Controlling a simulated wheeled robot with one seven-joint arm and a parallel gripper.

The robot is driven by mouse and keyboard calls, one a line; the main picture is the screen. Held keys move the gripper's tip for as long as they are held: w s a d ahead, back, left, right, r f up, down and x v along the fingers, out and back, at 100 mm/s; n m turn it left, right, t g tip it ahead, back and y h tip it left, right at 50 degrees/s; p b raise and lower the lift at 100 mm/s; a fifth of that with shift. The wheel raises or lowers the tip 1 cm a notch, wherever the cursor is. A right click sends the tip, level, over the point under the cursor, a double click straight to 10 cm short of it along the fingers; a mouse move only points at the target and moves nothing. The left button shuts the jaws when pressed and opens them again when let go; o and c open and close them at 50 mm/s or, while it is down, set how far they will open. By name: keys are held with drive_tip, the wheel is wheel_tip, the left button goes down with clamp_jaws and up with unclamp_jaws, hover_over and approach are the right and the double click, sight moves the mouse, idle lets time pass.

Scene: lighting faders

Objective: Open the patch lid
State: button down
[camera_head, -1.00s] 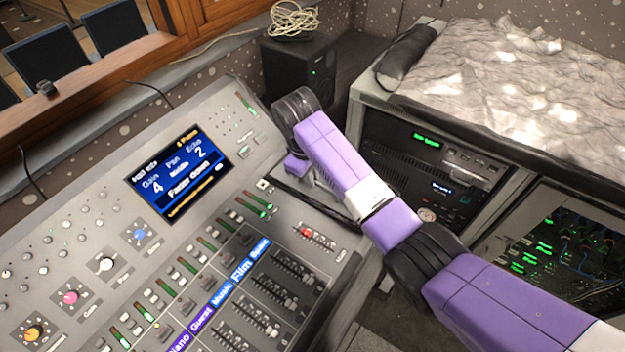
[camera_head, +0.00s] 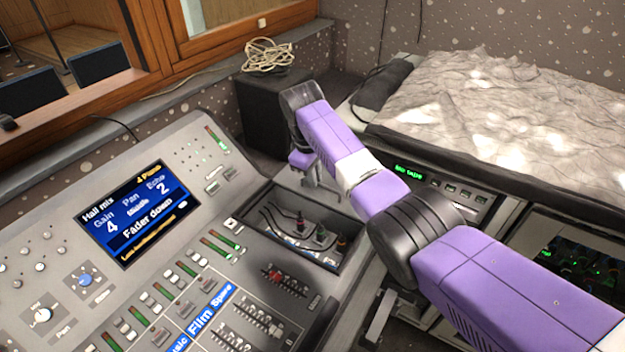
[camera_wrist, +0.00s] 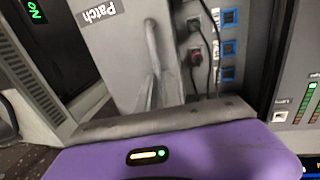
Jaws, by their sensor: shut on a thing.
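The patch lid (camera_wrist: 118,55) is a grey panel with a "Patch" label, upside down in the wrist view. It is swung up off its bay. The open bay (camera_head: 340,262) shows cables and plugs in the head view, and blue-framed sockets and plugs in the wrist view (camera_wrist: 205,50). My gripper (camera_head: 318,184) is at the far side of the bay, shut on the patch lid. Its grey fingers (camera_wrist: 153,75) show against the lid in the wrist view. The exact grip is hard to make out, and my arm hides part of the lid in the head view.
The mixing console (camera_head: 150,290) with faders, knobs and a lit screen (camera_head: 137,213) fills the left and front. A black speaker (camera_head: 272,112) with a coiled cable stands behind. A rack cabinet (camera_head: 475,205) under a crumpled grey cover (camera_head: 490,110) is on the right.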

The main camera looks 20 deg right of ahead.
drive_tip(key=shift+w+r, duration=0.1)
drive_tip(key=c, duration=1.5)
unclamp_jaws()
wheel_tip(320, 180, up, 8)
drive_tip(key=s+a, duration=0.1)
drive_tip(key=shift+a+f+b, duration=0.15)
drive_tip(key=shift+f+b, duration=0.05)
drive_tip(key=shift+b, duration=0.15)
